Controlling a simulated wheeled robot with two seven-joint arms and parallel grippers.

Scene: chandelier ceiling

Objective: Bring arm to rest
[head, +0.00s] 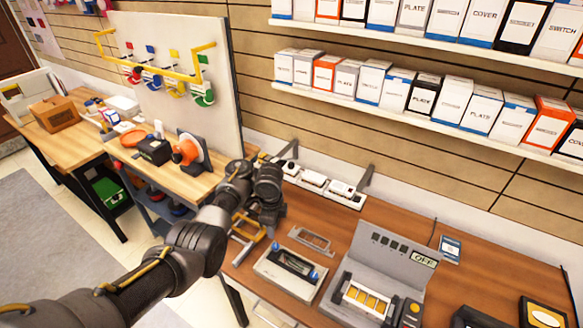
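My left arm (187,248) comes in from the lower left and reaches over the left end of the brown workbench (338,222). My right gripper is not in view.
A grey device with an "OFF" display (425,259) and a grey tray-like fixture (290,273) stand on the bench. White outlet boxes (312,180) line its back. Boxed shelves (420,92) hang above. A white pegboard (175,70) and wooden table (70,128) are left.

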